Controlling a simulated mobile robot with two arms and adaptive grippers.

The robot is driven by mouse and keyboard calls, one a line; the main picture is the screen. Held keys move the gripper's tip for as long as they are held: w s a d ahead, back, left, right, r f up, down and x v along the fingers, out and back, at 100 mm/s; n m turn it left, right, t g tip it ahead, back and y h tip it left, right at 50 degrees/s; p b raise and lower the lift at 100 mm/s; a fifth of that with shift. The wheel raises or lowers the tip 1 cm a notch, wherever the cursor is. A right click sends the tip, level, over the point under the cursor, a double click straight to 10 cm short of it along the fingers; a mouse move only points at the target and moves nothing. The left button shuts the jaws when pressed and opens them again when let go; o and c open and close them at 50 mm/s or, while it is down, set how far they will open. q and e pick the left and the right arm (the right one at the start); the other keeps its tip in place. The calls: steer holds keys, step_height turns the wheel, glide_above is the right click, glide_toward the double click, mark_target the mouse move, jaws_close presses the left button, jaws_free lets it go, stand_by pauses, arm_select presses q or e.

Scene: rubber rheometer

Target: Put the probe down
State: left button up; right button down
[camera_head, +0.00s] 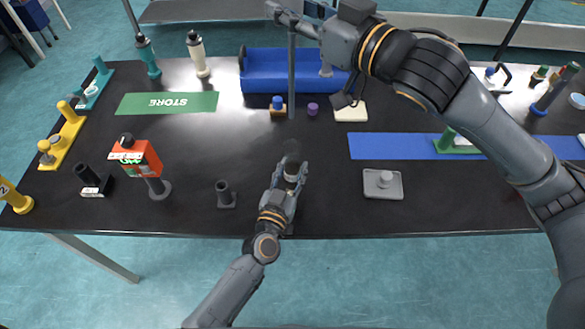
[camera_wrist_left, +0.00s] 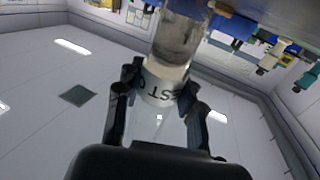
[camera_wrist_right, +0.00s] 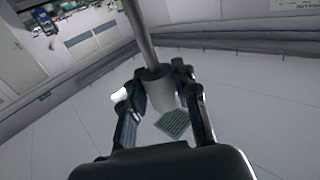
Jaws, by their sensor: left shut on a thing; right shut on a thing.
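The probe (camera_head: 291,75) is a long thin grey rod. It hangs close to vertical from my right gripper (camera_head: 290,20), which is shut on its thicker end. In the right wrist view the probe (camera_wrist_right: 141,35) runs up and away from between the fingers of the right gripper (camera_wrist_right: 162,88). My left gripper (camera_head: 291,172) is shut on a clear jar with a dark-lettered label (camera_wrist_left: 165,85), at the table's front middle.
A small black holder (camera_head: 225,194) stands left of my left gripper. A red box reading OFF (camera_head: 138,157) stands on a post. A grey plate (camera_head: 383,185) lies right. A blue bin (camera_head: 262,73) is at the back. A green STORE mat (camera_head: 167,103) lies bare at left.

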steer(key=shift+f, duration=0.1)
step_height(320, 180, down, 24)
stand_by(1.6)
steer(key=shift+s, duration=0.1)
steer(key=c, duration=0.9)
jaws_free()
steer(key=shift+c, duration=0.2)
steer(key=shift+d, duration=0.15)
steer(key=v, duration=1)
